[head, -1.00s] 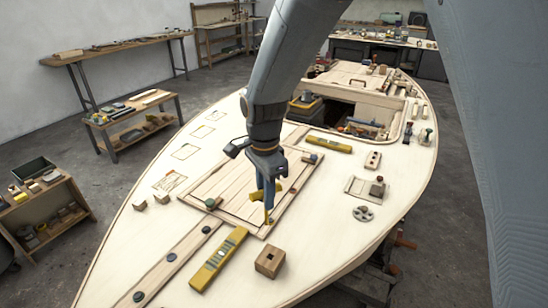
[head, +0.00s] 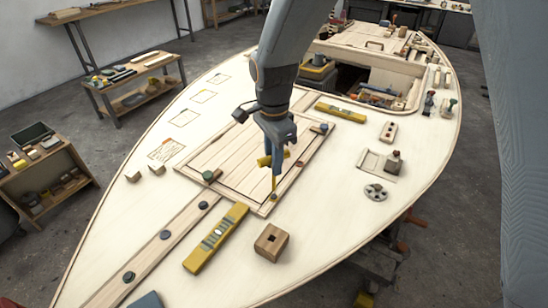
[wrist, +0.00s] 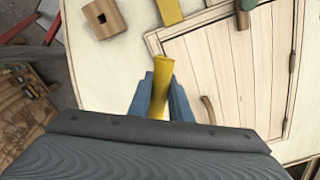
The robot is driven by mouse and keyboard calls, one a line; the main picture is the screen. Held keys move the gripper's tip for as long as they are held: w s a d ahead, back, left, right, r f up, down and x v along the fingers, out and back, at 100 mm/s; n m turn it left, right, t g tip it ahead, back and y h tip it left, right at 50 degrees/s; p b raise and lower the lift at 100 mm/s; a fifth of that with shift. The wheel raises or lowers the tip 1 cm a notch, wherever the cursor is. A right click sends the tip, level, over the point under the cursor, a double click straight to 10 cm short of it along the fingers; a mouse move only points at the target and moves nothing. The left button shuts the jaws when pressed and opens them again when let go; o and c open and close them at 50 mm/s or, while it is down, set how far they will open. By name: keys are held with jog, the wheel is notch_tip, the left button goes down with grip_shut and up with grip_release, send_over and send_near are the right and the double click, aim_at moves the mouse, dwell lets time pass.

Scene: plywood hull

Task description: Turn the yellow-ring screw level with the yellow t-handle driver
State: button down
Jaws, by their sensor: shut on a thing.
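My gripper (head: 276,160) is shut on the yellow t-handle driver (head: 264,161), whose thin yellow shaft points down at the near corner of the wooden hatch panel (head: 225,160). In the wrist view the yellow handle (wrist: 160,85) sits between my blue-grey fingers. The shaft's tip is at or just above a small screw head (head: 273,196) at that corner. The yellow ring is too small to make out, and I cannot tell whether the tip is seated. In the wrist view my gripper hides the tip and screw.
A green-topped knob (head: 209,176) and a blue-topped one (head: 323,128) stand at other hatch corners. A yellow spirit level (head: 215,240) and a wooden block with a square hole (head: 271,241) lie close by. Another yellow level (head: 340,113) lies farther back.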

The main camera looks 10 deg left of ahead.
jog(key=shift+f+b, duration=0.45)
jog(key=shift+f, duration=0.35)
jog(key=n+p, duration=0.1)
jog(key=n, duration=0.4)
jog(key=shift+r+n+p, duration=0.1)
jog(key=shift+n+p, duration=0.2)
jog(key=shift+p, duration=0.1)
jog(key=n+p, duration=0.1)
jog(key=n, duration=0.4)
jog(key=shift+n, duration=0.4)
jog(key=shift+f, duration=0.25)
jog(key=shift+f, duration=0.35)
jog(key=shift+f, duration=0.1)
